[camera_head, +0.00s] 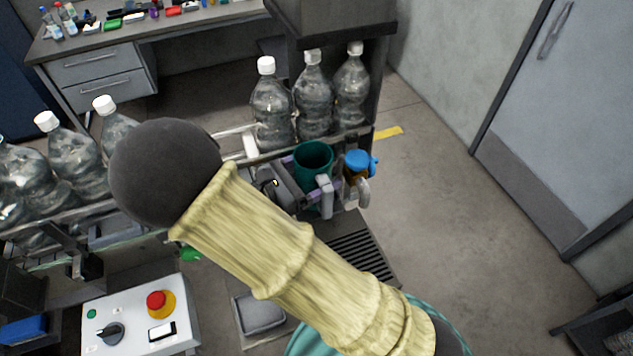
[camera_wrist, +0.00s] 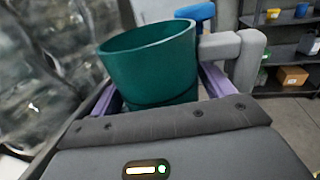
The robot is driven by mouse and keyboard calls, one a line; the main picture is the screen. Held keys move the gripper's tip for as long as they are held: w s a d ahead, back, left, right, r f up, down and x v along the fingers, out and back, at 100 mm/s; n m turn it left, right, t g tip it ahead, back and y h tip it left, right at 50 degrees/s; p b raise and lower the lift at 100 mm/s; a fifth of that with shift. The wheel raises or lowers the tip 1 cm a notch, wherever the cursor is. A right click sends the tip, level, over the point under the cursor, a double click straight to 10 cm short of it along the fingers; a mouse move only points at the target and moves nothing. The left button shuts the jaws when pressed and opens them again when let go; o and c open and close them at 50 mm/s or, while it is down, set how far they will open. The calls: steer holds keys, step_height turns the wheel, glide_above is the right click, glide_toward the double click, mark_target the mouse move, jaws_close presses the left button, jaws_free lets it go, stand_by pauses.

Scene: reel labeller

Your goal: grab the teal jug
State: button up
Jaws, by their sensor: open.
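The teal jug (camera_head: 313,158) stands upright with an open top, just in front of the bottles at the machine's right end. In the wrist view the teal jug (camera_wrist: 150,62) fills the middle, with its grey handle (camera_wrist: 232,50) to the right. My gripper (camera_head: 318,192) is open at the jug. In the wrist view its lavender fingers lie on the left and right of the jug's body, and my gripper (camera_wrist: 160,88) has the jug between them. The fingertips and the jug's base are hidden, and I cannot tell whether the fingers touch it.
A blue-topped container (camera_head: 357,163) with a grey handle stands close to the jug's right. Clear bottles (camera_head: 312,95) with white caps stand right behind. More bottles (camera_head: 70,150) line the left. A control box (camera_head: 140,318) with a red button is at lower left. Floor is free at right.

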steer(key=c, duration=0.7)
steer(key=shift+r, duration=0.15)
step_height(320, 180, up, 18)
steer(key=b, duration=0.2)
steer(key=shift+b, duration=0.35)
